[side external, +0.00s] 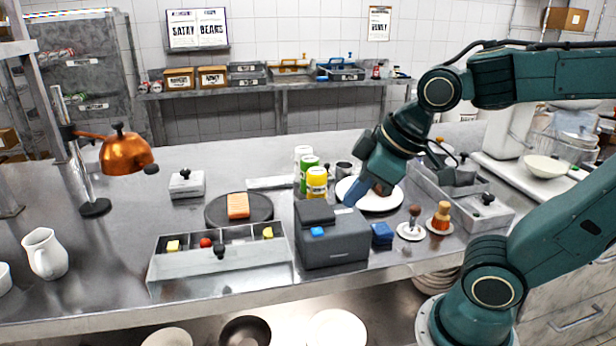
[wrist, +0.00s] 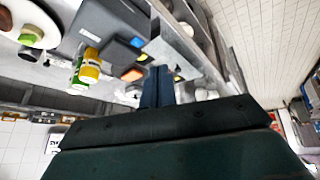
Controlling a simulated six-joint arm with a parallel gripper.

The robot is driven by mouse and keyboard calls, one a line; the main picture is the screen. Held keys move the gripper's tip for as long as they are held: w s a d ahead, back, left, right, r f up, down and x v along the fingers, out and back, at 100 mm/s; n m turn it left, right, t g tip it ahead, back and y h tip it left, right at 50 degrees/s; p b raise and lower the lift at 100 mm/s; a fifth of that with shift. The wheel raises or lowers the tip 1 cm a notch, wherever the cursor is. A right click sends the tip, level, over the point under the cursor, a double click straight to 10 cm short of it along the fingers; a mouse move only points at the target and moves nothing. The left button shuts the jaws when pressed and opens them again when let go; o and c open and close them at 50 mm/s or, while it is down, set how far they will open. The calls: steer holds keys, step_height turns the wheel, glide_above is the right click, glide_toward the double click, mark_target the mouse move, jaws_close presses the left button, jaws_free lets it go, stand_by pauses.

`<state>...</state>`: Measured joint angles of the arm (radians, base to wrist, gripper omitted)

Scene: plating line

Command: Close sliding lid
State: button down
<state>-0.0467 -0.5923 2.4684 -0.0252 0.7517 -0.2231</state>
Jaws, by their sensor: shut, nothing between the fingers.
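A long metal bin (side external: 170,277) stands at the front left of the counter. A flat metal panel with a black knob (side external: 219,250), which looks like the sliding lid, lies over its front part. Its rear compartments are uncovered and show yellow and red pieces. Part of a metal bin also shows in the wrist view (wrist: 172,45). My gripper (side external: 351,194) is shut and empty, its blue fingers above the rear right of the dark grey box, well right of the knob. The fingers also show in the wrist view (wrist: 157,72), apart from the things below.
The dark grey box (side external: 335,248) with a blue tab stands right of the bin. Behind are a dark round board (side external: 215,214) with an orange block and several cans (side external: 317,180). A blue block (side external: 382,233) and shakers (side external: 441,216) stand to the right. The counter's left is fairly clear.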

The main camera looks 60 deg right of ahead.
steer(key=w+a+f+n+y, duration=0.1)
steer(key=w+a+f+n, duration=0.1)
steer(key=w+a+n, duration=0.2)
steer(key=w+a+f+n, duration=0.3)
steer(key=w+n, duration=0.3)
steer(key=w, duration=0.2)
steer(key=shift+w+a+f+t+y, duration=0.2)
steer(key=shift+a+f+t+y, duration=0.1)
steer(key=shift+a+f+y, duration=0.1)
steer(key=shift+w, duration=0.1)
glide_toward(218, 263)
steer(key=shift+s+a+f, duration=0.9)
steer(key=shift+s+f, duration=0.05)
steer(key=shift+f, duration=0.1)
steer(key=shift+w+d+f, duration=0.15)
steer(key=shift+w+f, duration=0.05)
steer(key=shift+w, duration=0.5)
steer(key=shift+w+d+f, duration=0.2)
steer(key=shift+w, duration=0.5)
steer(key=shift+w+d+f, duration=0.15)
steer(key=shift+w+f, duration=0.1)
steer(key=shift+w, duration=0.45)
steer(key=w+d, duration=0.5)
steer(key=shift+w+d, duration=0.35)
steer(key=shift+d, duration=0.15)
